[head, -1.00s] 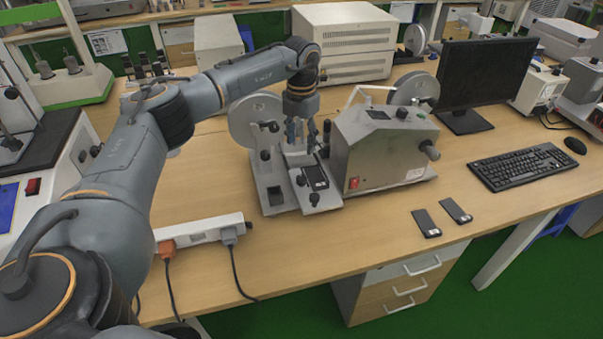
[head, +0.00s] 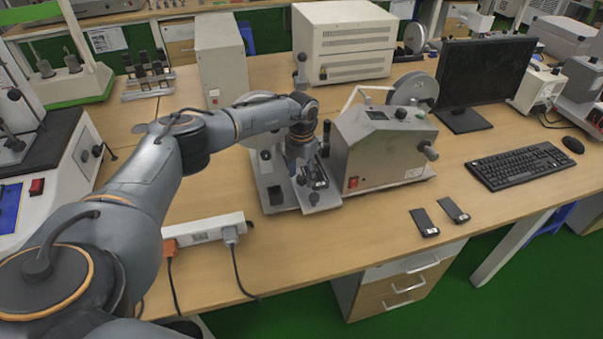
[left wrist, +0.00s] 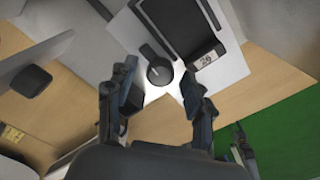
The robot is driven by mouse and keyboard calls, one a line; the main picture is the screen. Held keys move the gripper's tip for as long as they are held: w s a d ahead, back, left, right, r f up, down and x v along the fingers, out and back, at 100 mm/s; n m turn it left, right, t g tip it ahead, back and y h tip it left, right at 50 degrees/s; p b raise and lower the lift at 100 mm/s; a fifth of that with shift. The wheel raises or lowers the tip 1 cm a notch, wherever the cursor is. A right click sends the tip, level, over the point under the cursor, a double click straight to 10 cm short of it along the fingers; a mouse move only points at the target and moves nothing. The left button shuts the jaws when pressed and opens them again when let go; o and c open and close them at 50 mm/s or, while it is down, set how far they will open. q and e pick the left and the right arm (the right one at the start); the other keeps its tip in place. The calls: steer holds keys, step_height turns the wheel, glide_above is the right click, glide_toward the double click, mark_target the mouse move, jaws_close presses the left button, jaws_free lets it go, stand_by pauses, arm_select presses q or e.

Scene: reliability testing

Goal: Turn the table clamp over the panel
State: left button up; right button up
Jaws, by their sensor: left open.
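My left gripper (head: 303,172) hangs over the grey test fixture (head: 271,196) on the bench, fingers down. In the left wrist view the gripper (left wrist: 160,92) is open, its two dark fingers spread to either side of a small black clamp knob (left wrist: 159,71). The clamp has a short arm pointing up-left in that view, beside the panel rather than across it. The dark panel (left wrist: 173,22), with a white "26" label, lies on the pale plate; it partly shows in the head view (head: 317,177). Contact between fingers and clamp cannot be told. My right gripper is not in view.
A grey machine box (head: 385,150) with a red switch stands close to the fixture's right. Two dark panels (head: 424,222) (head: 453,209) lie near the front edge. A power strip (head: 205,229) is at left; a keyboard (head: 520,167) and monitor (head: 484,72) stand right.

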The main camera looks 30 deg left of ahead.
arm_select(q)
jaws_close()
steer(key=shift+m, duration=0.3)
steer(key=m+b, duration=0.2)
steer(key=m, duration=0.1)
steer(key=shift+f+m+b, duration=0.1)
steer(key=shift+m+b, duration=0.2)
steer(key=m+b, duration=0.2)
steer(key=m, duration=0.2)
steer(key=shift+m, duration=0.3)
steer(key=m+b, duration=0.1)
steer(key=m, duration=0.3)
steer(key=shift+b, duration=0.4)
steer(key=shift+m+b, duration=0.65)
steer(key=shift+m, duration=1.85)
jaws_free()
